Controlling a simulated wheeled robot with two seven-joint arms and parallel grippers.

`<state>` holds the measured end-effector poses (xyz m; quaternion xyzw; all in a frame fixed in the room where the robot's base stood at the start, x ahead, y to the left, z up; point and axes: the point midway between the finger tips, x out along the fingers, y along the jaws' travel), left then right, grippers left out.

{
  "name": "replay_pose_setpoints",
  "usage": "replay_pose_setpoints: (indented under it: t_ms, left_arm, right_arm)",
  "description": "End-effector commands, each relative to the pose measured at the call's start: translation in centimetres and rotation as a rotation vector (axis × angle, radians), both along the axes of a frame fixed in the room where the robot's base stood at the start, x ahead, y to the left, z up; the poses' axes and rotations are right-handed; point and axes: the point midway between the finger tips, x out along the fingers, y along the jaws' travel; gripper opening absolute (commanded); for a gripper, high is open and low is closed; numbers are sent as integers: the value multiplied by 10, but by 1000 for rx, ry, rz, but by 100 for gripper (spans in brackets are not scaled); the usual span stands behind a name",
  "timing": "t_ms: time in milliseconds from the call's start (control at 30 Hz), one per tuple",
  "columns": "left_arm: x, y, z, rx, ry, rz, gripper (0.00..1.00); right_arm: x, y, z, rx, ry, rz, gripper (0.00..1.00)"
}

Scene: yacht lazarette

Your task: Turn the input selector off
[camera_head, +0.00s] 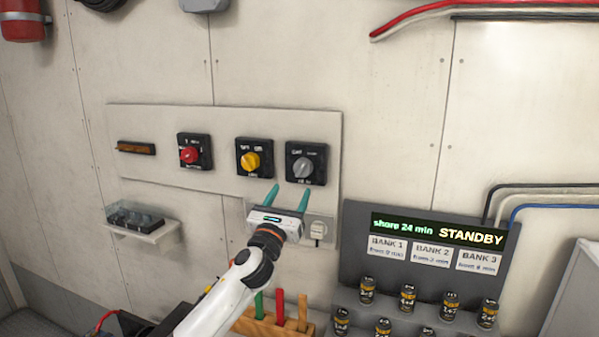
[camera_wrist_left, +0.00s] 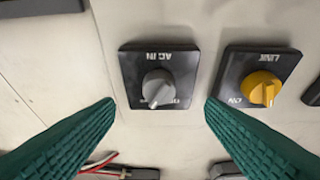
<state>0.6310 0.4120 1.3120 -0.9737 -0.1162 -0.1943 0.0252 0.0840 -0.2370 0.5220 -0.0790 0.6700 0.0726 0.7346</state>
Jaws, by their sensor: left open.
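The input selector is a grey rotary knob (camera_head: 303,167) on a black square plate, at the right end of the wall panel. In the left wrist view the grey knob (camera_wrist_left: 158,88) appears upside down with the label "AC IN". A pale mark shows at its lower end there, tilted slightly left. My left gripper (camera_head: 288,190) is open and empty, its green fingers pointing up at the panel just below the knob's plate. In the left wrist view the knob lies between the fingers (camera_wrist_left: 159,104), apart from both. My right gripper is not in view.
A yellow knob (camera_head: 250,161) sits close left of the selector, and a red knob (camera_head: 190,155) further left. A small shelf (camera_head: 150,229) juts out at lower left. A battery rack with a STANDBY display (camera_head: 438,230) stands at right. A wooden holder (camera_head: 262,326) is below.

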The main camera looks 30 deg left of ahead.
Motion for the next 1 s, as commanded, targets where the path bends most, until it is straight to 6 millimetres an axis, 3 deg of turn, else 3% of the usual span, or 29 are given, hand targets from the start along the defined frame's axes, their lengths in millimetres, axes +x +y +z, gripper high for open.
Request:
replay_pose_setpoints:
  t_ms: [200, 400, 800, 833, 1000]
  left_arm:
    - [40, 9, 21, -6, -1, 0, 64]
    - [61, 14, 27, -5, 0, -1, 64]
    - [68, 16, 29, -4, 0, -3, 64]
    - [68, 16, 29, -4, 0, -3, 62]
    - [68, 16, 28, -5, 1, -3, 34]
  right_arm:
    - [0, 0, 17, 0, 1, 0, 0]
    - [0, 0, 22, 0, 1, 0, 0]
    - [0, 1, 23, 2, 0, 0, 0]
    - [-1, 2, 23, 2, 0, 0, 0]
    - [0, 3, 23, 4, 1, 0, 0]
